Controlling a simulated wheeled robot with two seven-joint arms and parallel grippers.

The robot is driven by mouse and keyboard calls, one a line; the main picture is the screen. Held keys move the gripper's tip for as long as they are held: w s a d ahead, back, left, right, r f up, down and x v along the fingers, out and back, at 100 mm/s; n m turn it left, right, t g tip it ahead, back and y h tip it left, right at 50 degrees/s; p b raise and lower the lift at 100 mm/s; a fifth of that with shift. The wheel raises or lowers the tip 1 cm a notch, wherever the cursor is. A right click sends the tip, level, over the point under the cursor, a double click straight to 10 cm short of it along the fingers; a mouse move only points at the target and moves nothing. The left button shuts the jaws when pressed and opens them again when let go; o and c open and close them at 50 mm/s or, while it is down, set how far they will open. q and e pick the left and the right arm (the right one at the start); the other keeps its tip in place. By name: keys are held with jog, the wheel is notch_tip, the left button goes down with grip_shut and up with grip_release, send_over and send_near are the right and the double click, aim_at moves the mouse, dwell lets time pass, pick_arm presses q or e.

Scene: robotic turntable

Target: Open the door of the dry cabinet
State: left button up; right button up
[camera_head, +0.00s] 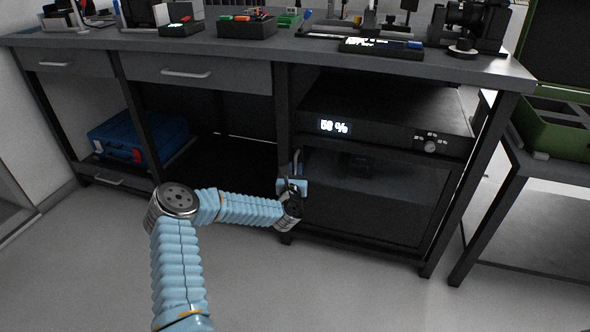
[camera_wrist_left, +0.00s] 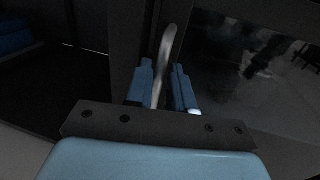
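The dry cabinet (camera_head: 385,108) is a black box under the right part of the bench, with a lit percent display and a knob. Its dark glass door (camera_head: 370,195) appears shut below the display. The slim upright door handle (camera_head: 297,160) is at the door's left edge. My left gripper (camera_head: 292,186) is at this handle. In the left wrist view the handle (camera_wrist_left: 166,55) stands between the two blue fingers (camera_wrist_left: 163,90); it is close to the left finger, and whether both fingers press on it is not clear. My right gripper is out of view.
The bench top (camera_head: 290,48) above carries trays and a camera (camera_head: 478,22). A blue case (camera_head: 135,138) lies on the left shelf. A side table with a green crate (camera_head: 555,125) stands at right. The floor (camera_head: 330,290) before the cabinet is clear.

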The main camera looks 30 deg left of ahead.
pick_arm(q)
jog(key=shift+w+a, duration=0.1)
jog(key=shift+w, duration=0.2)
grip_shut()
jog(key=shift+s, duration=0.1)
